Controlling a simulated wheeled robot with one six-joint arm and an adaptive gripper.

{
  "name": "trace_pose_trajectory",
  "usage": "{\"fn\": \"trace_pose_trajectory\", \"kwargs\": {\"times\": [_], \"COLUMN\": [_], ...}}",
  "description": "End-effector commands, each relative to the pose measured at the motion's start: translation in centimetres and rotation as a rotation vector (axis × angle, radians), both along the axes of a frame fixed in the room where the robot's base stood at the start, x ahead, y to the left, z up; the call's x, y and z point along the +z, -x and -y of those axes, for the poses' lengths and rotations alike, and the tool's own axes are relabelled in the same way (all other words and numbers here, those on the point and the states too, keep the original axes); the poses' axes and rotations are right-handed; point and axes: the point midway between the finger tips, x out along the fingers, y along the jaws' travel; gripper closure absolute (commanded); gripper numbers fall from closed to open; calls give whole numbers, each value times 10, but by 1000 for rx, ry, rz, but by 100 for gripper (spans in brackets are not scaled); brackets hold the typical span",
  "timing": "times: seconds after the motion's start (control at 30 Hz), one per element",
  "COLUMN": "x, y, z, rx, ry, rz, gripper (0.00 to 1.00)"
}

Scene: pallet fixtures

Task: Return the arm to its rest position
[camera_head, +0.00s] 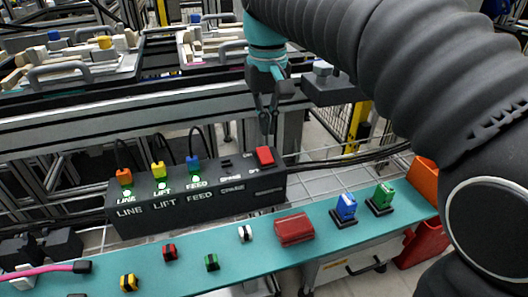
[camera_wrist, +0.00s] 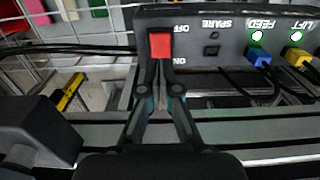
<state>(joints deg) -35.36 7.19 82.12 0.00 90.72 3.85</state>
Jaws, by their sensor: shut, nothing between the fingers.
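My gripper (camera_head: 267,128) hangs from my arm, fingers pointing down, above the back right end of a black control box (camera_head: 205,207). Its fingers are closed together and hold nothing. In the wrist view the fingertips (camera_wrist: 161,68) appear just in front of the red switch (camera_wrist: 160,45). In the head view the red switch (camera_head: 265,156) is a little below the tips; I cannot tell whether they touch. The box's LINE, LIFT and FEED sockets hold an orange plug (camera_head: 124,177), a yellow plug (camera_head: 158,170) and a blue plug (camera_head: 193,163), each beside a lit green lamp.
A teal shelf (camera_head: 330,241) in front carries a red case (camera_head: 294,229), a blue connector (camera_head: 346,207), a green connector (camera_head: 382,197) and several small plugs. Behind stand a grey rail (camera_head: 80,135) and pallets with loaded fixtures (camera_head: 75,60). Black cables run right from the box.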

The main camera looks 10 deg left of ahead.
Motion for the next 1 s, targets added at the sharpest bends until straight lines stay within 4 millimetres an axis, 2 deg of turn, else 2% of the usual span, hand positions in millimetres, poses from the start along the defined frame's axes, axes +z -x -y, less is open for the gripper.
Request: {"fn": "trace_pose_trajectory", "kwargs": {"times": [0.23,0.37,0.47,0.67,0.8,1.0], "x": [0,1,1,-11,-26,-58], "y": [0,2,7,30,53,92], "z": [1,18,47,120,165,219], "rx": [-2,-26,-70,-186,-268,-381], "ry": [-1,-13,-32,-79,-104,-127], "rz": [2,19,51,144,213,321], "gripper": [100,100,100,100,100,100]}}
